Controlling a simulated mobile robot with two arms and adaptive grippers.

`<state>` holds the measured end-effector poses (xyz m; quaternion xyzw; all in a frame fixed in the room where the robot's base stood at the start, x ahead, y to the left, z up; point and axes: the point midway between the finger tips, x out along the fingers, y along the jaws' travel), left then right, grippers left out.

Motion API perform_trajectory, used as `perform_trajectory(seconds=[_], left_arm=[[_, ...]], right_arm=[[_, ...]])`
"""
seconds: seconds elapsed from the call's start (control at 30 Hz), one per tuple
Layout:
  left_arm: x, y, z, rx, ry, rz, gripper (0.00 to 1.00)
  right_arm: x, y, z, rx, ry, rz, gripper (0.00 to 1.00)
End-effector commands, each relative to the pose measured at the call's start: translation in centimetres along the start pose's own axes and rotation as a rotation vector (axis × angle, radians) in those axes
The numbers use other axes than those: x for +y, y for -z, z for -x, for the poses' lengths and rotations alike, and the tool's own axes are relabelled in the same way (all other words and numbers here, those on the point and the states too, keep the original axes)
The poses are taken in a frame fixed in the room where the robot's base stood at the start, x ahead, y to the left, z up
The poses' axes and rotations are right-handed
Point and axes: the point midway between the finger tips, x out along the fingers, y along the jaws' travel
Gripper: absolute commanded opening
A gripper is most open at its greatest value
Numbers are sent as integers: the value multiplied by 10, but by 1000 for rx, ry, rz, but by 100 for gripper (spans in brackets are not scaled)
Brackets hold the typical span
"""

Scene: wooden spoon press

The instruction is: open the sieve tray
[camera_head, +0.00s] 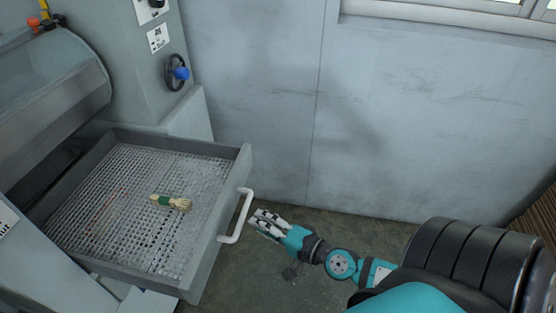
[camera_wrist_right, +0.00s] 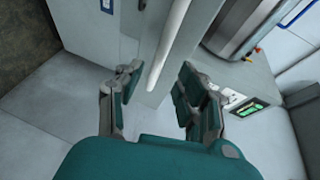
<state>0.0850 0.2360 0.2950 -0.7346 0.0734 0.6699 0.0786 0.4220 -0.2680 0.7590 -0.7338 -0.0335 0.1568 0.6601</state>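The sieve tray (camera_head: 213,235) is a grey metal drawer with a mesh bottom. It stands well out from the machine at the left of the head view. Its white bar handle (camera_head: 243,212) is on the front wall and also shows in the right wrist view (camera_wrist_right: 172,42). My right gripper (camera_head: 258,221) is just right of the handle in the head view. In the right wrist view its fingers (camera_wrist_right: 158,88) are apart, with the lower part of the bar seen between them; I see no grip on it. My left gripper is not in view.
A brush (camera_head: 178,203) with a green band lies on the mesh. The grey machine (camera_head: 125,60) with a blue-knobbed handwheel (camera_head: 176,73) stands behind the tray. A grey wall (camera_head: 400,120) closes the back. Bare floor (camera_head: 340,230) lies right of the tray.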

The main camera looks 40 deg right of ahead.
Motion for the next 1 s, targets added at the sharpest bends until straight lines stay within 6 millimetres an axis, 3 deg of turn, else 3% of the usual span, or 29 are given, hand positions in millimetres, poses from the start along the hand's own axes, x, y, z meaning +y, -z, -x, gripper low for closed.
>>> perform_trajectory(seconds=[0.1, 0.3, 1.0], left_arm=[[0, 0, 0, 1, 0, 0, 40], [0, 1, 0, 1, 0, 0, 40], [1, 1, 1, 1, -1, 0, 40]], right_arm=[[3, -1, 23, -5, -9, 4, 38], [2, 0, 46, 0, -5, -1, 38], [5, 2, 49, 5, -9, 12, 38]])
